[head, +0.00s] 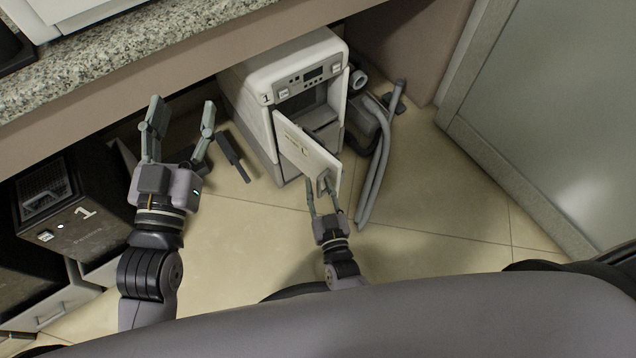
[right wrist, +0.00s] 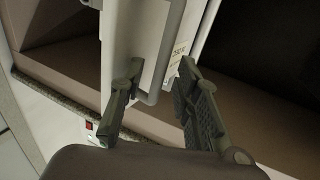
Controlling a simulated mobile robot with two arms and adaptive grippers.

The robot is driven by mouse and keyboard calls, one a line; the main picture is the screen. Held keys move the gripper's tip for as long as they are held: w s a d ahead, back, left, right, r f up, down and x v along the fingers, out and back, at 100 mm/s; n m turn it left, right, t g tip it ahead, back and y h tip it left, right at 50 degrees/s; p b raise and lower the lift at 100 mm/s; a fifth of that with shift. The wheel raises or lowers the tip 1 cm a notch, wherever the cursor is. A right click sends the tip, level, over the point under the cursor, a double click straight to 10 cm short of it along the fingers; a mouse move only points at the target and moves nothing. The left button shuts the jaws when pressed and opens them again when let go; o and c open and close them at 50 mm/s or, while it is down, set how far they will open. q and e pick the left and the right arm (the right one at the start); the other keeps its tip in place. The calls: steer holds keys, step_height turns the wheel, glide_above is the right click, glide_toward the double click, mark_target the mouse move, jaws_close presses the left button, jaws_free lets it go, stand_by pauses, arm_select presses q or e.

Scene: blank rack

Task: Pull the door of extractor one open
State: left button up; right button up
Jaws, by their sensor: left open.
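My left gripper (head: 182,112) is open and empty, left of the extractor.
Grey hoses (head: 378,160) lie right of the extractor. A dark bar-shaped object (head: 232,155) is on the floor at its left. A black box marked 1 (head: 75,228) stands at the left. The granite counter (head: 110,55) overhangs.

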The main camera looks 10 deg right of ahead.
steer(key=s, duration=1)
steer(key=shift+s+d, duration=0.25)
steer(key=shift+s, duration=0.1)
